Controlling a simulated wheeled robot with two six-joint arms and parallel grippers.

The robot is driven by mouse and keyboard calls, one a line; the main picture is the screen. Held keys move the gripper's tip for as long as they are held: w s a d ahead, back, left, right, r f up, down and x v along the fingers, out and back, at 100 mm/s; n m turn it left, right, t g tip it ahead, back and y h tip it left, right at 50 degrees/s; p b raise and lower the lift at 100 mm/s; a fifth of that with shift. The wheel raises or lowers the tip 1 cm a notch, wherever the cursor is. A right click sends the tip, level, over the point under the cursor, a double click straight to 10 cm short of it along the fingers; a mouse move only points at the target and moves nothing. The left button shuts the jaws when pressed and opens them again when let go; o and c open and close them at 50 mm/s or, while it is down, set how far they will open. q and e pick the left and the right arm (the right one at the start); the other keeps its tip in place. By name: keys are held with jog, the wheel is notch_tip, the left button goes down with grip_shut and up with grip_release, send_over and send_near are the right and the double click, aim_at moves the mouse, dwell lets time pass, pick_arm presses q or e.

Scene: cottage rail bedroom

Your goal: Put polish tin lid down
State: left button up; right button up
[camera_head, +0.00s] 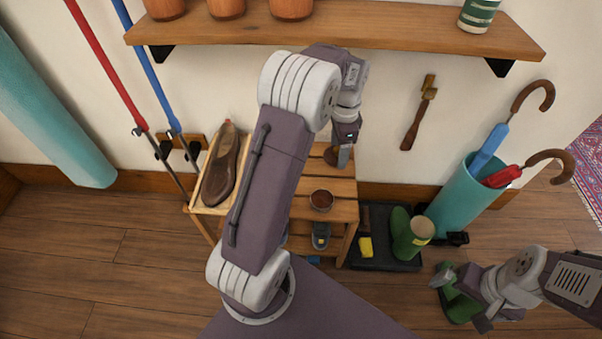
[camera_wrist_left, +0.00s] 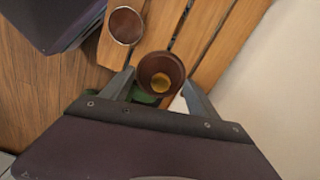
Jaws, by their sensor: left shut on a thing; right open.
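The open polish tin (camera_head: 321,200), round with reddish-brown polish, sits on the slatted wooden bench (camera_head: 341,187); it also shows in the left wrist view (camera_wrist_left: 125,25). My left gripper (camera_head: 342,157) is above the back part of the bench, behind the tin. In the left wrist view my left gripper (camera_wrist_left: 158,92) is shut on the dark brown round polish tin lid (camera_wrist_left: 150,64), with a yellowish patch inside it. The lid shows partly in the head view (camera_head: 330,157). I cannot tell whether it touches the slats.
A brown shoe (camera_head: 219,170) lies at the bench's left end. A black tray (camera_head: 381,257) with green boots (camera_head: 411,235) and a teal umbrella stand (camera_head: 463,200) are right of the bench. A wooden shelf (camera_head: 400,35) hangs above. Slats right of the tin are bare.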

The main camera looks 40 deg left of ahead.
pick_arm(q)
jog(key=shift+a, duration=0.1)
jog(key=a+f+b, duration=0.2)
jog(key=a, duration=0.1)
jog(key=s+a+f+b, duration=0.1)
jog(key=a+f+b, duration=0.1)
jog(key=a, duration=0.2)
jog(key=a+f+b, duration=0.2)
jog(key=a+f, duration=0.1)
jog(key=a, duration=0.1)
jog(key=shift+s+a, duration=0.1)
jog(key=shift+s, duration=0.05)
jog(key=shift+a, duration=0.15)
notch_tip(320, 180, down, 4)
jog(key=b, duration=0.4)
jog(key=shift+f, duration=0.15)
jog(key=shift+r, duration=0.2)
jog(key=shift+f, duration=0.1)
jog(key=o, duration=1.3)
